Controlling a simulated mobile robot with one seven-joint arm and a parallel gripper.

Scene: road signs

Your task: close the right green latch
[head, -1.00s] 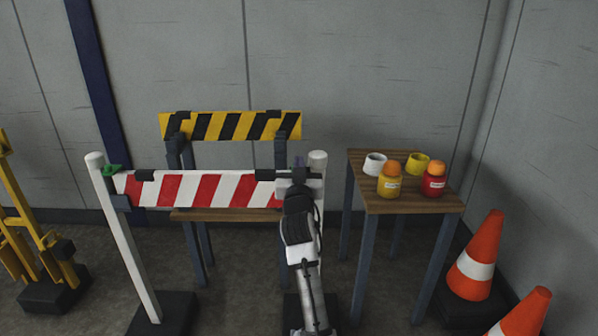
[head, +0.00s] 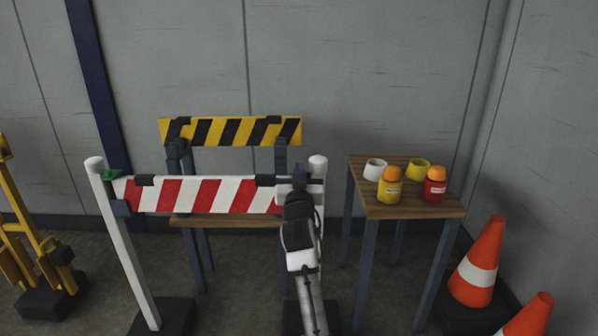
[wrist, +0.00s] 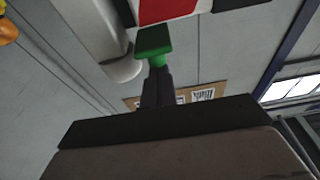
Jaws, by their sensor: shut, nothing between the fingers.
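The right green latch (wrist: 154,42) shows in the wrist view, beside the white right post (wrist: 92,35) and close to the end of the red-and-white board (wrist: 165,8). My gripper (wrist: 157,74) is shut and empty, with its fingertips at the latch's narrow end. I cannot tell whether they touch it. In the head view my gripper (head: 299,172) is at the right post (head: 318,166), by the right end of the striped board (head: 190,195), and my arm hides the right latch. The left green latch (head: 112,175) sits by the left post (head: 124,245).
A yellow-and-black board (head: 230,131) stands behind. A wooden table (head: 400,210) with jars and cups is to the right. Orange cones (head: 480,262) stand at the far right, and a yellow frame (head: 25,235) at the far left.

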